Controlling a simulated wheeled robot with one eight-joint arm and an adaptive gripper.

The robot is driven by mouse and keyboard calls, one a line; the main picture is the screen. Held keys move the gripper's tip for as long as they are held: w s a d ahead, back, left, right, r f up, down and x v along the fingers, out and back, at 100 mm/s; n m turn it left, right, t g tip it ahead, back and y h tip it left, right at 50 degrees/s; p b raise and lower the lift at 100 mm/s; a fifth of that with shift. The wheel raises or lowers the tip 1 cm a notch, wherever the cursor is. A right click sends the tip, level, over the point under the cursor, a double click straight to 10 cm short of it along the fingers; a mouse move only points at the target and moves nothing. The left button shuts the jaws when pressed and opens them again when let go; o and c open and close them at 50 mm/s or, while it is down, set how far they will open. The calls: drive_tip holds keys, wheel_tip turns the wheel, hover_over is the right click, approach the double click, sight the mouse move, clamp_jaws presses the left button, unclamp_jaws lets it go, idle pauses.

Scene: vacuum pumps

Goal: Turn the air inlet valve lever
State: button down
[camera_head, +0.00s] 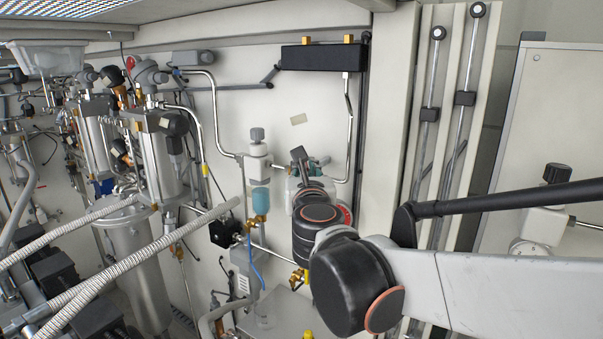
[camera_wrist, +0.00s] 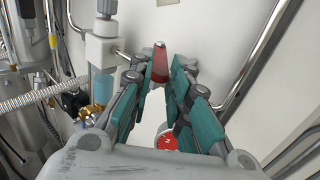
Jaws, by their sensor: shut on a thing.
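In the wrist view a red, tapered lever (camera_wrist: 160,62) with a pale tip stands out from the wall side, between the teal pads of my gripper (camera_wrist: 161,75). My gripper is shut on this lever, with a pad on each side of it. The lever's lower end and its mount are partly hidden by the fingers. In the head view my arm covers most of my gripper (camera_head: 316,166), and only a little teal shows by the wall. The lever cannot be made out clearly there.
A filter unit with a blue bowl (camera_head: 260,199) stands just left of my gripper. A red round part (camera_wrist: 166,141) lies below the fingers. A metal pipe (camera_head: 349,130) runs down from a black box (camera_head: 323,57). Metal vessels and ribbed hoses crowd the left.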

drive_tip(key=c, duration=1.5)
unclamp_jaws()
drive_tip(key=shift+s, duration=0.1)
drive_tip(key=s, duration=1.1)
drive_tip(key=shift+s+d, duration=0.3)
drive_tip(key=shift+s, duration=0.05)
drive_tip(key=shift+c, duration=0.3)
